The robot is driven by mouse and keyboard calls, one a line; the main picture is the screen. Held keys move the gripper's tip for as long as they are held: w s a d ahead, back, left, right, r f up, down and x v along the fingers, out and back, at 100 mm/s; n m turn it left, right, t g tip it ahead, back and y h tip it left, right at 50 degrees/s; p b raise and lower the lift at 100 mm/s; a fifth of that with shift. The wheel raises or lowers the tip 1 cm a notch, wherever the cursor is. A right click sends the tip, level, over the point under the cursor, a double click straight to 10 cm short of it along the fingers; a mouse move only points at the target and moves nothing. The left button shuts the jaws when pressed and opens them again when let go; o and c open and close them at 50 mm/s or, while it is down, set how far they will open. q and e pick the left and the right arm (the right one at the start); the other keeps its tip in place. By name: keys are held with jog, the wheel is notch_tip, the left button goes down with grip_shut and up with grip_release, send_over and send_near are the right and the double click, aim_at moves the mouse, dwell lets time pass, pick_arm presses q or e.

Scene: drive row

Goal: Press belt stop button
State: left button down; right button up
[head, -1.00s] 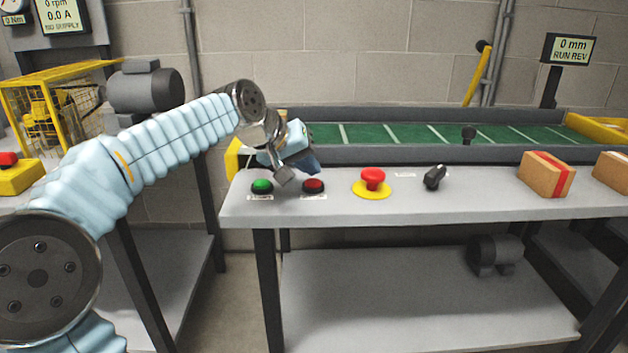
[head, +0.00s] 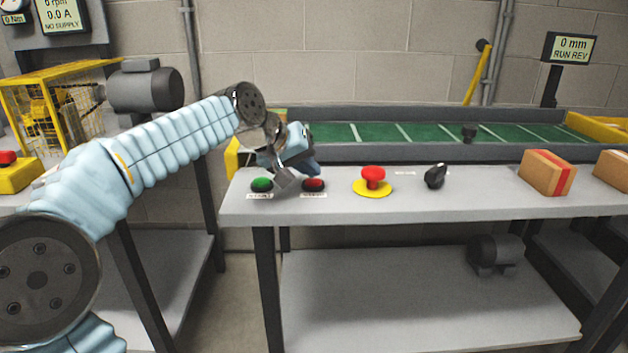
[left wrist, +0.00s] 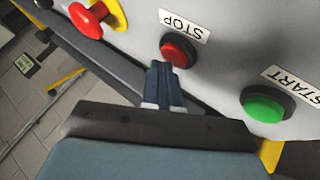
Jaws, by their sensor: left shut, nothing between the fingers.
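The red stop button (head: 313,184) sits on the front of the grey bench top, in a black collar. It also shows in the left wrist view (left wrist: 178,50), beside its STOP label. The green start button (head: 261,184) is to its left. My right gripper is not in view.
A red mushroom button (head: 373,179) on a yellow base and a black selector switch (head: 435,176) stand to the right. A green belt (head: 420,133) runs behind. The display (head: 571,48) reads 0 mm, RUN REV. A cardboard box (head: 547,173) is further right.

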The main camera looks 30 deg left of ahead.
aim_at(309, 182)
pick_arm(q)
jog(key=shift+f, duration=0.1)
dwell(0.4)
jog(key=shift+r+p, duration=0.4)
jog(key=shift+r, duration=0.15)
notch_tip(309, 182, up, 6)
jog(key=p, duration=0.5)
dwell(0.7)
